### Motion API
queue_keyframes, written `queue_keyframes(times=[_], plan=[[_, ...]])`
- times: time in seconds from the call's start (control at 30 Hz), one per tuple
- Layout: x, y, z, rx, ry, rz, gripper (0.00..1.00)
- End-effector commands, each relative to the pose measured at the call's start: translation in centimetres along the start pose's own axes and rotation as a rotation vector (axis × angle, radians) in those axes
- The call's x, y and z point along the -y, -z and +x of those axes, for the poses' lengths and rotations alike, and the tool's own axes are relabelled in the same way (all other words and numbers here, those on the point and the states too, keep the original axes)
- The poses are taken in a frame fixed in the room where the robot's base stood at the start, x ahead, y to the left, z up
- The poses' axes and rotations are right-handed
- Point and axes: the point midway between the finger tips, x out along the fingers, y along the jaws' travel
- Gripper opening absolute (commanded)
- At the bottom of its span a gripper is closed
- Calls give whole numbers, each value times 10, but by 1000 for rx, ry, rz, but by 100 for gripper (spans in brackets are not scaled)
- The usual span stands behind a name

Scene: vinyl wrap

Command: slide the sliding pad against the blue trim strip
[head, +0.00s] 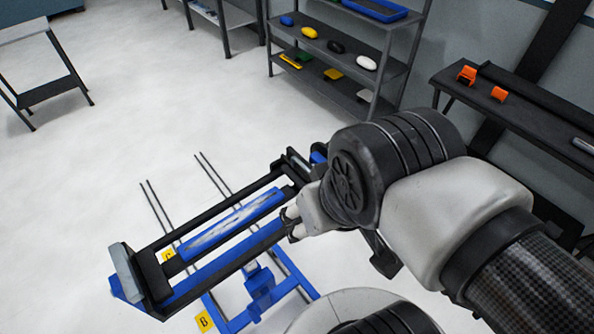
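The blue trim strip (232,222), with a whitish, streaky patch along its middle, lies lengthwise in a dark frame on a blue stand. A grey block (125,272) stands at the near left end of the frame; I cannot tell whether it is the sliding pad. My gripper (292,221) is at the right part of the frame, close to the strip's right end. Whether my gripper touches the frame or holds anything is not clear.
The blue stand (235,321) has yellow tags marked B (204,321) and C (168,254). Dark rods stick out behind the frame. A shelf rack (340,82) with coloured items stands at the back. A dark bench (540,97) holds orange clamps (467,75).

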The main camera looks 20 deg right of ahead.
Motion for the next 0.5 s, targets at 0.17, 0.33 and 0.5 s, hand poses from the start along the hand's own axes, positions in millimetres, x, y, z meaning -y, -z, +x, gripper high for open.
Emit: queue_keyframes(times=[0.17, 0.33, 0.5], plan=[[0, 0, 0, 0, 0, 0, 56], [0, 0, 0, 0, 0, 0, 56], [-1, 5, -2, 6, -3, -3, 48]])
